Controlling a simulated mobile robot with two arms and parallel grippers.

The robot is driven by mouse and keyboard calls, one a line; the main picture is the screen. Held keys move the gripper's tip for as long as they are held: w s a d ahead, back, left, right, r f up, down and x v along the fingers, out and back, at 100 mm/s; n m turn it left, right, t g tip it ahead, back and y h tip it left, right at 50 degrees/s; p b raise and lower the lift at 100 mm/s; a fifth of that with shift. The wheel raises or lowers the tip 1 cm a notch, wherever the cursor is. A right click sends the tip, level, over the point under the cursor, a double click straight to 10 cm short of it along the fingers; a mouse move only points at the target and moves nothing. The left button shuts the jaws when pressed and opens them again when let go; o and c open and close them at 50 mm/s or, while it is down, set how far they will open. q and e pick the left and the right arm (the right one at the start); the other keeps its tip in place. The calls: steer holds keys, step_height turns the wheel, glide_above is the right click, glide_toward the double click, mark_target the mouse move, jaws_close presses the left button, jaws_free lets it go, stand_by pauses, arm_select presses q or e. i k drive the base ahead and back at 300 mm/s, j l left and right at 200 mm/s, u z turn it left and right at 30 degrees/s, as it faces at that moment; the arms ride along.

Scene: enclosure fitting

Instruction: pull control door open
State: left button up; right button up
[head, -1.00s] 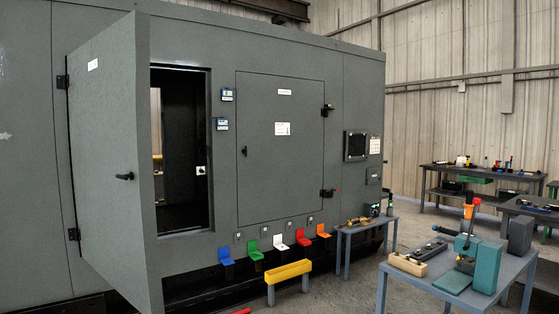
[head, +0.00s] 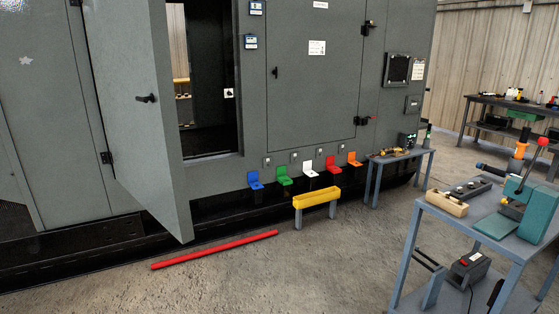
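A large grey enclosure (head: 260,150) fills the left and middle of the head view. Its left door (head: 145,150) is swung wide open, with a black handle (head: 147,98), and shows a dark interior (head: 208,110). To its right, a second door panel (head: 312,100) is shut flush, with white labels, a small dark handle (head: 275,72) at its left edge and hinges on its right. I cannot read which one is the control door. Neither of my grippers is in view.
A red bar (head: 215,250) lies on the floor before the open door. Coloured brackets and a yellow trough stand (head: 316,198) sit below the shut door. A small table (head: 400,157) and a larger tool table (head: 465,215) stand at the right.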

mark_target(316, 47)
steer(key=i+z, duration=0.15)
steer(key=i, duration=2.25)
steer(key=l, duration=0.1)
